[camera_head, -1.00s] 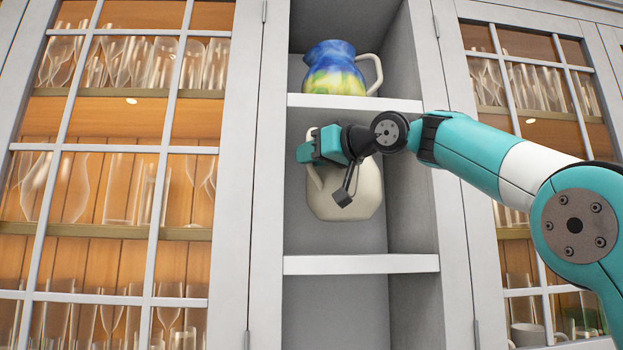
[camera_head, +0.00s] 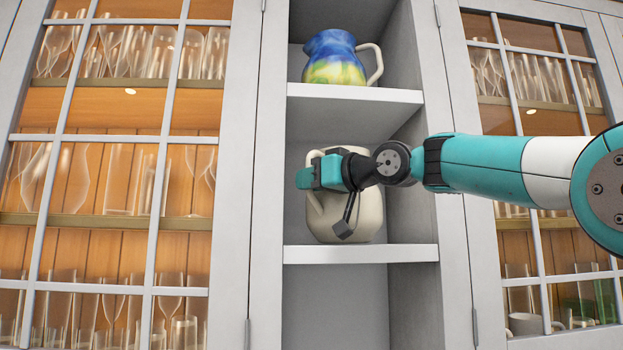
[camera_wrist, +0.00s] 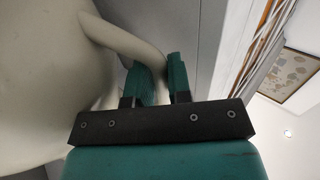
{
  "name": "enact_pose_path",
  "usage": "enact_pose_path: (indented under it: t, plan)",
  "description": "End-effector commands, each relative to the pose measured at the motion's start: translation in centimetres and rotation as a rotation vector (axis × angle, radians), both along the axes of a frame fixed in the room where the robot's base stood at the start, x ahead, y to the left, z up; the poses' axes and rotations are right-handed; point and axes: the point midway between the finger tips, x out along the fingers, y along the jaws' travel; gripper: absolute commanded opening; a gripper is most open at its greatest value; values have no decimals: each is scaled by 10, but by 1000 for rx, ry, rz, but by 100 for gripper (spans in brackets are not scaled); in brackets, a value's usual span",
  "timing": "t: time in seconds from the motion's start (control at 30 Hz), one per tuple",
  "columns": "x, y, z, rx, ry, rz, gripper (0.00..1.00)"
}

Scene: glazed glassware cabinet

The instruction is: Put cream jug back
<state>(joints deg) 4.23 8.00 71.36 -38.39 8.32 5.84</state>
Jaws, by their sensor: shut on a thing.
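The cream jug (camera_head: 364,219) is upright in the middle open compartment of the cabinet, its base at or just above the white-edged shelf (camera_head: 360,254); I cannot tell whether it touches. My gripper (camera_head: 308,178) is in front of the jug's upper part and shut on its handle, with my arm hiding part of the body. In the wrist view the jug's pale body (camera_wrist: 45,80) fills the left side, and its handle (camera_wrist: 128,42) curves down to the teal fingers of my gripper (camera_wrist: 162,78).
A blue, green and yellow jug (camera_head: 335,60) stands on the shelf above (camera_head: 355,94). Narrow compartment walls flank the cream jug. Glazed doors with glassware (camera_head: 120,190) stand on both sides. The compartment below (camera_head: 335,305) looks empty.

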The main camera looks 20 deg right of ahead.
Motion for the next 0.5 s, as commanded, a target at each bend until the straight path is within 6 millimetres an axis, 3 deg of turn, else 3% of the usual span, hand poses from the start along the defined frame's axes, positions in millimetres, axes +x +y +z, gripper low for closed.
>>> enact_pose_path:
  t: [0.3,0.33,0.4,0.5]
  plan:
    - [-1,0,-2,-2,-8,0,0]
    - [0,0,-4,0,0,0,26]
    - [0,0,-3,0,0,0,42]
    - [0,0,-3,0,0,0,45]
